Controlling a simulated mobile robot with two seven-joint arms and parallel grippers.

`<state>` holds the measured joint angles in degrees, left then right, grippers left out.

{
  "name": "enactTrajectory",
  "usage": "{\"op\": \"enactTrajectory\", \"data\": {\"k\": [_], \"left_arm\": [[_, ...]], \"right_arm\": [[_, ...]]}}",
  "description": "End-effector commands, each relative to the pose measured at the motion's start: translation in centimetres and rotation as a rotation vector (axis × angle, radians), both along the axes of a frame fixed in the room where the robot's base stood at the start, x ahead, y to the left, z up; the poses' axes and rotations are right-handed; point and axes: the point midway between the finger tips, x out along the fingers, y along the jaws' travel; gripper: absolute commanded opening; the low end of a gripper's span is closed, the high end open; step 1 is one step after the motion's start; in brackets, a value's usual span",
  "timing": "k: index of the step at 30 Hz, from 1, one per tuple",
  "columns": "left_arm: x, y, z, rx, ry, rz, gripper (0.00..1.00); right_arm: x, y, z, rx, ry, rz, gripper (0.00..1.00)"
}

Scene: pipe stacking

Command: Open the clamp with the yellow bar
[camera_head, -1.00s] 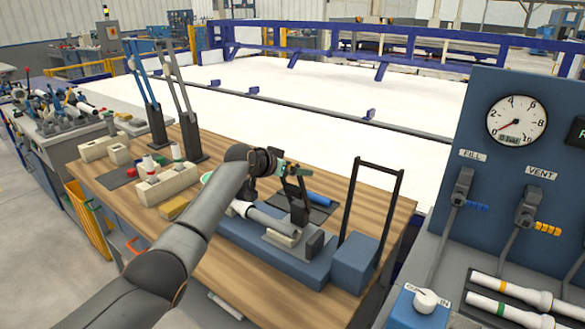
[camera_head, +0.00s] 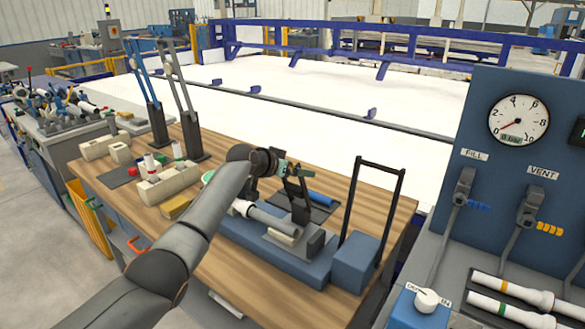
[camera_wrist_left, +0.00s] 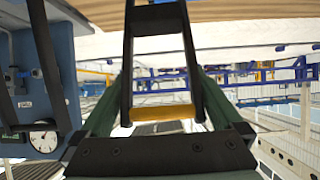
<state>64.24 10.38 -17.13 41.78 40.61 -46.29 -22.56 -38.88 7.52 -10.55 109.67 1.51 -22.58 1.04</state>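My left arm reaches from the lower left in the head view to its gripper (camera_head: 284,168), beside a dark clamp (camera_head: 299,200) on a blue base over the wooden table. In the left wrist view, a black clamp frame with two side bars carries a yellow bar (camera_wrist_left: 162,113) across it. The green fingers of my left gripper (camera_wrist_left: 158,85) stand wide apart, outside the two side bars. I cannot tell whether they touch the bars. The yellow bar is not clear in the head view. My right gripper is not in view.
A grey pipe (camera_head: 269,219) lies at the clamp. A blue block with a tall black handle (camera_head: 352,263) stands to the right. Two upright levers (camera_head: 190,125) and pale blocks (camera_head: 167,183) are at the back left. The gauge panel (camera_head: 525,150) is at the right.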

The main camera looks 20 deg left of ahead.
Motion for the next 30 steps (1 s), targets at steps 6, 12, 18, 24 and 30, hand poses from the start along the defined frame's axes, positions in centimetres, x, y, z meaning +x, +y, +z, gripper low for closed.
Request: {"op": "enactTrajectory", "data": {"k": [6, 12, 18, 24, 30], "left_arm": [[-0.5, 0.4, 0.5, 0.0, -0.004, 0.002, 1.0], [-2.0, 0.9, 1.4, 0.0, -0.004, 0.001, 1.0], [-4.0, 1.6, 2.5, 0.002, -0.003, 0.001, 1.0], [-6.4, 2.4, 3.8, 0.003, -0.002, 0.0, 1.0], [-8.6, 3.2, 5.1, 0.001, -0.001, 0.0, 1.0]], "right_arm": [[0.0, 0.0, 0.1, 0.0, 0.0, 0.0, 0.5], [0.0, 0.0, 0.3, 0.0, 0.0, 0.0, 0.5], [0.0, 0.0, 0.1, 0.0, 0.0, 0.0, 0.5], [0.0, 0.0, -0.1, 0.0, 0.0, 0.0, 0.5], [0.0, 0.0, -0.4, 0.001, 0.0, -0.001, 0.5]]}}
